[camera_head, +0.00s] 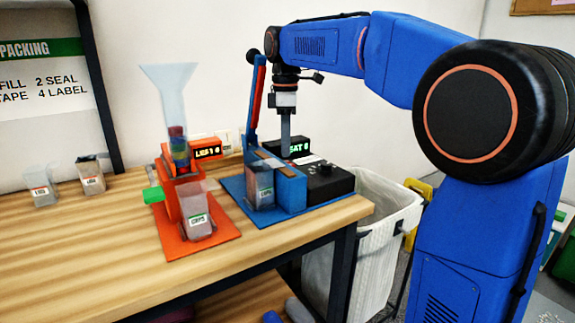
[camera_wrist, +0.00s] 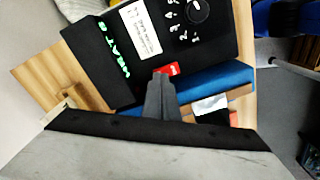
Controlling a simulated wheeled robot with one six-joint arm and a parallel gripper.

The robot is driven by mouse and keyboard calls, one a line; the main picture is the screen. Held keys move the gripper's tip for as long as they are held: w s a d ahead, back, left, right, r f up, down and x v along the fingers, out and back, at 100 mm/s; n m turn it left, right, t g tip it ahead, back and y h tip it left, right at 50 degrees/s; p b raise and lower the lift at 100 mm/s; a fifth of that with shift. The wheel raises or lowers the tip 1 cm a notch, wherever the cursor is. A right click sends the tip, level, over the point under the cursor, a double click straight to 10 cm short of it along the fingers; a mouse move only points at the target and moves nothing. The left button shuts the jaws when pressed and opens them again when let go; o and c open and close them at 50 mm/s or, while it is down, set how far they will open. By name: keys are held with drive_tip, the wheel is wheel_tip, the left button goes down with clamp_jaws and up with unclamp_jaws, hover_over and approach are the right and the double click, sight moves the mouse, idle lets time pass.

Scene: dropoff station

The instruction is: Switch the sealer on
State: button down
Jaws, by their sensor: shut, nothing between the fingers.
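The sealer is a blue machine (camera_head: 291,188) with a raised blue and red lever arm and a black control box (camera_head: 325,183). In the wrist view its black box (camera_wrist: 200,60) carries a green-lit display (camera_wrist: 113,50) that seems to read HEAT 0, a white label and a round dial (camera_wrist: 197,11) with numbers. A small red switch (camera_wrist: 168,69) sits at the box's edge by the blue body. My gripper (camera_head: 286,152) points down over the sealer, shut and empty. In the wrist view its fingertips (camera_wrist: 161,78) are right beside the red switch and partly cover it; contact cannot be told.
A translucent labelled pouch (camera_head: 262,186) stands at the sealer's front. Two small pouches stand at the left. A white bin (camera_head: 388,205) stands off the table's right end.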

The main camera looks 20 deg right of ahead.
drive_tip(key=shift+r, duration=2.7)
